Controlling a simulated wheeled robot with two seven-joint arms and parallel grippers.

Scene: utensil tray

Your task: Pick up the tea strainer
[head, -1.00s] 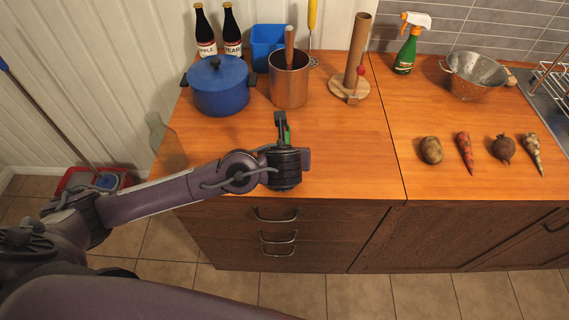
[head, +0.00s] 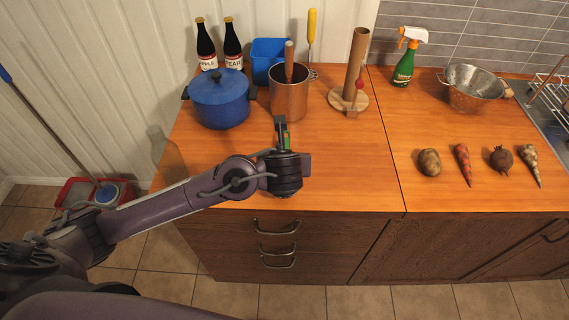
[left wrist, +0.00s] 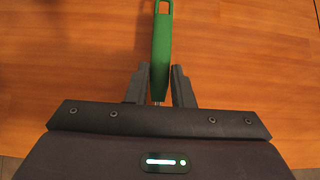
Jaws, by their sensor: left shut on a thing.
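My left gripper (head: 281,131) is over the front part of the wooden counter, in front of the copper pot. It is shut on a green-handled utensil (left wrist: 162,42). In the left wrist view the green handle points away from me, and a thin metal neck shows between the two fingers (left wrist: 160,80). In the head view only a bit of green (head: 287,138) shows beside the fingers. The utensil's other end is hidden by the gripper, so I cannot tell its shape or confirm it is the tea strainer. My right gripper is not in view.
A blue pot (head: 219,101), copper pot (head: 289,101) and wooden roll holder (head: 347,101) stand behind the gripper. Vegetables (head: 463,163) and a colander (head: 459,95) are to the right. The counter between is clear.

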